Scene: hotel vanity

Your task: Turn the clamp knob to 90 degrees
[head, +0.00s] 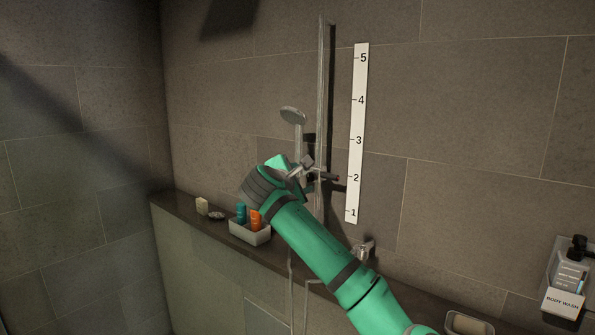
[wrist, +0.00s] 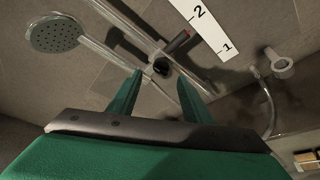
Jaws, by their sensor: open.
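The black clamp knob (wrist: 161,66) shows in the wrist view on the slider of the chrome shower rail (wrist: 130,22). My gripper (wrist: 160,77) is open, with one green finger on each side of the knob's line and the knob near the fingertips. I cannot tell whether the fingers touch it. A dark pointer with a red end (wrist: 178,42) sticks out from the slider toward the white scale (wrist: 205,22). In the head view, my gripper (head: 307,173) is at the rail, with the pointer (head: 335,178) near the scale's 2. My arm partly hides the clamp there.
The shower head (head: 293,115) hangs left of the rail (head: 321,85). A body wash holder (head: 563,300) is at the far right.

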